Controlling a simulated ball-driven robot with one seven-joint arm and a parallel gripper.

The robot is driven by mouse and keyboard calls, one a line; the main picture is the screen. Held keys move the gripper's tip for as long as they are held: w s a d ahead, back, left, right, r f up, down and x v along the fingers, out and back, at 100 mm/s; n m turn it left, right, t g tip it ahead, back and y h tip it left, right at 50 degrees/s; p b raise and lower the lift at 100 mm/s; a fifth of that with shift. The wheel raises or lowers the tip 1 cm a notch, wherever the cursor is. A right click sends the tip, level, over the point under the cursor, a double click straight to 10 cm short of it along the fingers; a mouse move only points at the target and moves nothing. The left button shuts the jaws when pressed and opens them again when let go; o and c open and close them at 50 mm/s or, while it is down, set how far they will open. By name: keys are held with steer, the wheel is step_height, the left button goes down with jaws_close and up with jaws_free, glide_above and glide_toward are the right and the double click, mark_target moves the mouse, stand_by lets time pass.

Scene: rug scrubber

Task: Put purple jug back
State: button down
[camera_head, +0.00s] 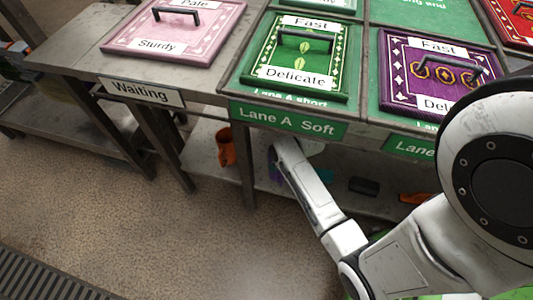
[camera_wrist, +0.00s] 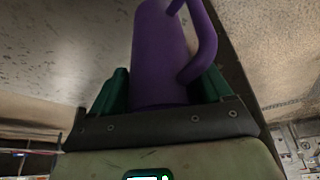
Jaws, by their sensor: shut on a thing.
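The purple jug (camera_wrist: 158,50) stands out large in the wrist view, with its handle on the right side. My gripper (camera_wrist: 163,88) is shut on the jug, with one green finger on each side of its lower part in that view. In the head view my arm reaches in under the tables, and the gripper and the held jug cannot be made out clearly there. A small purple patch shows beside the arm's far end, too small to name.
An orange jug (camera_head: 226,146) stands on the lower shelf (camera_head: 205,168) under the tables. A dark block (camera_head: 364,186) and an orange item (camera_head: 413,198) lie further right. Pink, green and purple rug panels (camera_head: 175,28) lie on the tabletops. Table legs stand left of my arm.

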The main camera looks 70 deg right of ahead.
steer(key=w+d+f+b, duration=0.3)
steer(key=w, duration=0.3)
steer(key=shift+w+f, duration=0.2)
steer(key=shift+w, duration=0.2)
steer(key=shift+d+f+b, duration=0.1)
steer(key=shift+b, duration=0.2)
jaws_free()
steer(key=p+v, duration=0.3)
steer(key=v, duration=0.4)
steer(key=shift+r+p, duration=0.3)
steer(key=shift+r, duration=0.05)
steer(key=shift+s, duration=0.1)
